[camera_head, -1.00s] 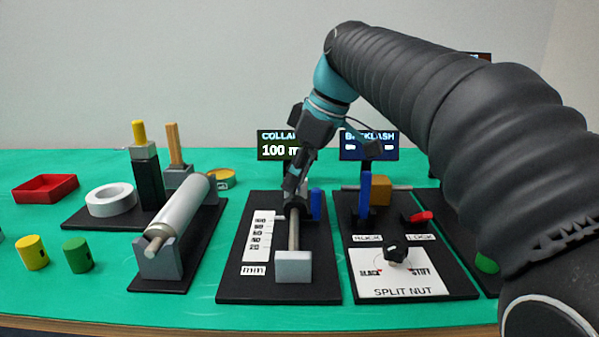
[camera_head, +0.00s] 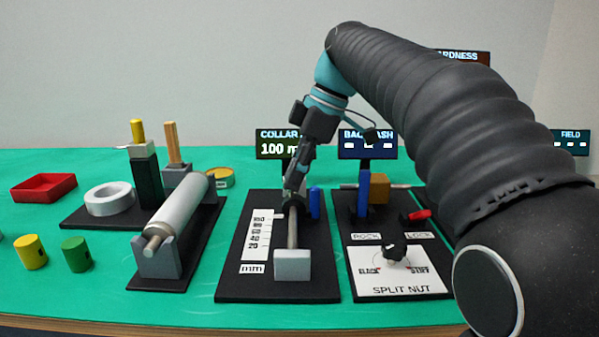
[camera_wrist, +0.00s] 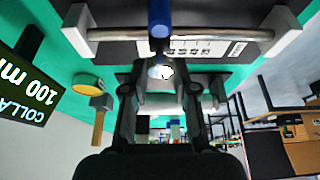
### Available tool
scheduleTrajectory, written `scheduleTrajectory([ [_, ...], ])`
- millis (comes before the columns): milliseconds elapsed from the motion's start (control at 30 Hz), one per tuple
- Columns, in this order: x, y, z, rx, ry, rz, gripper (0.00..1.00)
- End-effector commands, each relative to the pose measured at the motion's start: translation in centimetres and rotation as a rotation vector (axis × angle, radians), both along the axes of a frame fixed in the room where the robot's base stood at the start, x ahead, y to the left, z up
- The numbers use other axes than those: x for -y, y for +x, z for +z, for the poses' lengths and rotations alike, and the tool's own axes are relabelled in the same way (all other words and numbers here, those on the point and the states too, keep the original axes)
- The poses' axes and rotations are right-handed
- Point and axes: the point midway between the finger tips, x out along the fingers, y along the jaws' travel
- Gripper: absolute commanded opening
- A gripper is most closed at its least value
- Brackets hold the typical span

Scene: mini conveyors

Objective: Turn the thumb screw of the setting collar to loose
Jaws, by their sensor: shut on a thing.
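The setting collar (camera_head: 298,210) is a dark ring on a steel rod (camera_head: 292,235), which ends in a grey block. A blue upright piece (camera_head: 315,203) stands just right of it and shows in the wrist view (camera_wrist: 160,17). My gripper (camera_head: 290,190) reaches down at the collar from above. The screw is hidden in the head view. The collar display (camera_head: 283,143) reads 100, its unit partly covered.
A millimetre scale (camera_head: 258,240) lies left of the rod. The split nut panel (camera_head: 395,277) with its black knob and red lever is close on the right. A grey roller (camera_head: 178,212) stands left. Green table shows between the boards.

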Motion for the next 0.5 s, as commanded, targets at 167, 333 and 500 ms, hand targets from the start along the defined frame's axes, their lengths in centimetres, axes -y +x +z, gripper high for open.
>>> scheduleTrajectory([
  [167,-0.05,-0.02,0.11,0.002,0.002,0.0,0.0],
  [333,-0.03,-0.02,0.09,0.002,0.001,-0.001,0.53],
  [500,0.02,0.0,0.05,0.001,0.0,-0.001,0.53],
])
